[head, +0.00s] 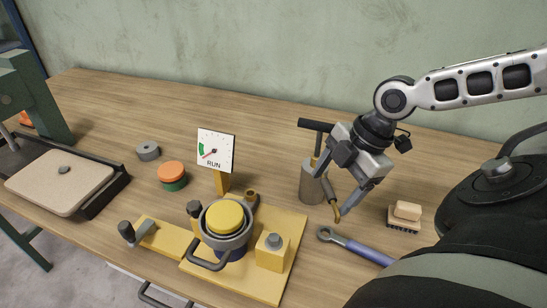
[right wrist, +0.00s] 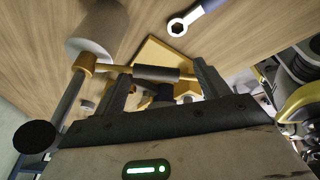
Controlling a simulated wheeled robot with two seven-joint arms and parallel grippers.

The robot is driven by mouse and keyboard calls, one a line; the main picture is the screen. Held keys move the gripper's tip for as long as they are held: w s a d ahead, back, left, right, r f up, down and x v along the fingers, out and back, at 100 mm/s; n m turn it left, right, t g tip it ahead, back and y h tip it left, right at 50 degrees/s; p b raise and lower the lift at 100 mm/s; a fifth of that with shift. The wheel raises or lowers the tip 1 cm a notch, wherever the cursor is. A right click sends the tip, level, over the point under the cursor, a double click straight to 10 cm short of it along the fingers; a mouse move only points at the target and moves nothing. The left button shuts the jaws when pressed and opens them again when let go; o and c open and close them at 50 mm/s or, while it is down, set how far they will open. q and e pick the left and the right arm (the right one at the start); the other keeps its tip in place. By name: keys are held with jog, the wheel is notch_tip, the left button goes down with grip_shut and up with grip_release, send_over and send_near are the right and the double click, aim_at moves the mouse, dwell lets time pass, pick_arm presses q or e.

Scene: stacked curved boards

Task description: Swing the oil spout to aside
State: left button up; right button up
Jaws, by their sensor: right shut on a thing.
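The oil spout (head: 337,213) is a brass-tipped arm on a grey cylinder (head: 312,182), with a dark bar handle (head: 316,125) on top. Its tip points down toward the front of the table, right of the yellow fixture. My right gripper (head: 331,188) is shut on the spout and partly hides it. In the right wrist view, the spout's dark sleeve (right wrist: 156,73) lies between the fingers (right wrist: 160,88), and its brass joint (right wrist: 91,63) meets the upright rod beside the grey cylinder (right wrist: 97,28). My left gripper is not in view.
A yellow fixture (head: 285,286) with a round cup stands left of the spout. A dial marked RUN (head: 215,150) stands behind it. A blue-handled wrench (head: 362,250) and a brush (head: 404,216) lie to the right. The table behind the cylinder looks clear.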

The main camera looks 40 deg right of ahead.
jog(key=shift+m, duration=0.5)
jog(key=s+d+r, duration=0.2)
jog(key=d+r, duration=0.1)
jog(key=shift+s+d+r, duration=0.1)
jog(key=shift+s+d, duration=0.15)
jog(key=shift+d, duration=0.05)
jog(key=c, duration=0.4)
jog(key=shift+d+r, duration=0.1)
jog(key=shift+r, duration=1.4)
